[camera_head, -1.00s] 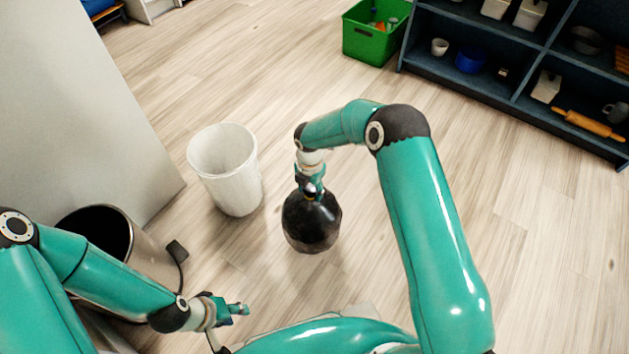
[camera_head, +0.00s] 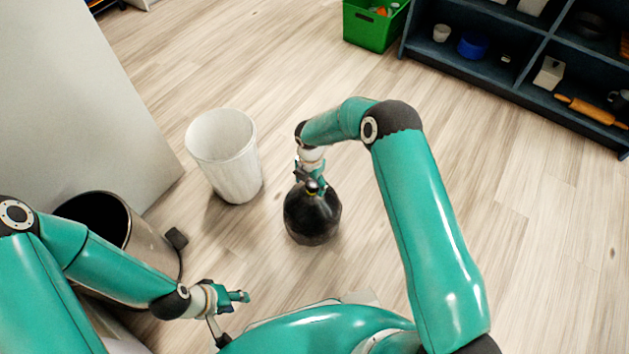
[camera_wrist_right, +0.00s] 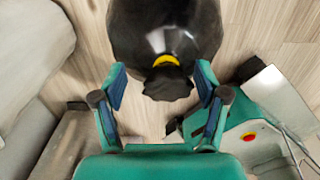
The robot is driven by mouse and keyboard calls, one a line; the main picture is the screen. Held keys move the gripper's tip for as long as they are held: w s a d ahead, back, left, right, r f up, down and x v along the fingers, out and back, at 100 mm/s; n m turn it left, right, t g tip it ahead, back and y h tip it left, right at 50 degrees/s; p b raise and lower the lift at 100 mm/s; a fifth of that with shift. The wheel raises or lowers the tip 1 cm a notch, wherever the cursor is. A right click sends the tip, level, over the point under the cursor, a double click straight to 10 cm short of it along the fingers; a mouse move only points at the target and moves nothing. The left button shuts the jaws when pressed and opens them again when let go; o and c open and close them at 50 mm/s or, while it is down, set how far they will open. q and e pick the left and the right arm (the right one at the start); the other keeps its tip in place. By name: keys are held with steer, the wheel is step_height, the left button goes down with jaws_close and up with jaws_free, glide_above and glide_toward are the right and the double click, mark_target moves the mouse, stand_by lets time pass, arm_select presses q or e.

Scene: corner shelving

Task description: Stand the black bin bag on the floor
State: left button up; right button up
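The black bin bag (camera_head: 312,217) stands upright on the floor in the middle of the head view, right of the white bin. Its yellow tie and dark gathered top face up. In the right wrist view, the bag (camera_wrist_right: 165,25) fills the top centre. My right gripper (camera_head: 309,180) is at the bag's neck from above. In the wrist view its two fingers (camera_wrist_right: 160,78) are spread, one on each side of the gathered top, with visible gaps. My left gripper (camera_head: 240,296) hangs empty at the lower left, away from the bag; its finger opening is unclear.
A white bin (camera_head: 226,160) stands left of the bag. A metal pedal bin (camera_head: 152,262) with a dark opening is further left, near a grey cabinet side (camera_head: 90,110). A green crate (camera_head: 372,28) and dark shelving (camera_head: 505,75) are at the back. Floor right of my right arm is clear.

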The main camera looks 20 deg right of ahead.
steer(key=shift+r, duration=0.1)
step_height(320, 180, up, 12)
steer(key=p, duration=0.4)
steer(key=s+a+f+m+y, duration=0.2)
steer(key=s+f+m, duration=0.2)
steer(key=s+m, duration=0.4)
steer(key=s+a+f+m+y, duration=0.2)
steer(key=s+a+f+m, duration=0.15)
steer(key=s+m, duration=0.4)
steer(key=s+d+m, duration=0.2)
steer(key=s+m, duration=0.9)
steer(key=m, duration=0.1)
steer(key=shift+s+d+t, duration=0.15)
steer(key=shift+d+t, duration=0.1)
steer(key=shift+t, duration=0.05)
